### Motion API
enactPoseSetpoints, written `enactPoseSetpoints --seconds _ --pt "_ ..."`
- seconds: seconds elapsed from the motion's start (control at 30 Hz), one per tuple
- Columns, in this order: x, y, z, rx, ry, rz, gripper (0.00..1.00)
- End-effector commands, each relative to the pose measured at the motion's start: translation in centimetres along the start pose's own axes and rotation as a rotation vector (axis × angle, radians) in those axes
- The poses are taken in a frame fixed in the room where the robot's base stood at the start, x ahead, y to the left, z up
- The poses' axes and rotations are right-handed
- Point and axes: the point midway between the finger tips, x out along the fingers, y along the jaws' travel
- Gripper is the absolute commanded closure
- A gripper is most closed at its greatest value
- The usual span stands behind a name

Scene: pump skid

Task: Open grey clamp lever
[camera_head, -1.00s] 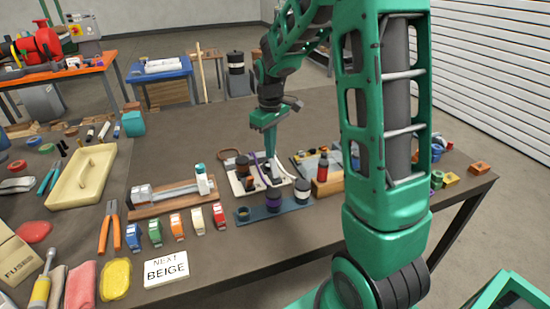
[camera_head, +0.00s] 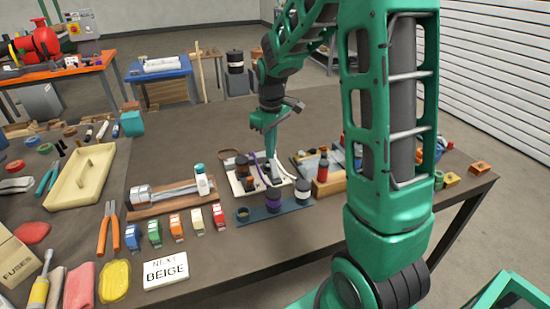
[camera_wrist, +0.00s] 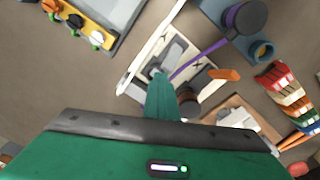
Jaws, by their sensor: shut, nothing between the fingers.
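A white board (camera_head: 238,187) with small fittings lies on the dark bench, and it also shows in the wrist view (camera_wrist: 130,76). On it, in the wrist view, is a grey part (camera_wrist: 174,52) that looks like the grey clamp lever, though its exact shape is unclear. A black cylinder and an orange lever (camera_wrist: 224,74) are beside it. My gripper (camera_head: 272,176) points down over the board with its fingers shut and empty. In the wrist view the fingertips (camera_wrist: 157,76) are at the near end of the grey part; I cannot tell whether they touch it. The fingers hide part of the board.
A blue rack (camera_head: 262,213) with a purple-banded cylinder stands in front of the board. A wooden box (camera_head: 328,186) with a red bottle is at its right. A purple strap (camera_wrist: 200,60) crosses the board. Several coloured blocks and a "NEXT BEIGE" card (camera_head: 166,270) are at the front left.

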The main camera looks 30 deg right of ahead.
Motion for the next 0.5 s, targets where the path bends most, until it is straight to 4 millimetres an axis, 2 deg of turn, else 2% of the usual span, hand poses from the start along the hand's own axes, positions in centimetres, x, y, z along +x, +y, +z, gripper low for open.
enactPoseSetpoints --seconds 0.03,0.5 --pt "2.5 -1.7 3.3 0.002 -0.089 -0.045 1.00" --pt "1.4 -2.8 5.3 -0.002 -0.076 -0.043 1.00"
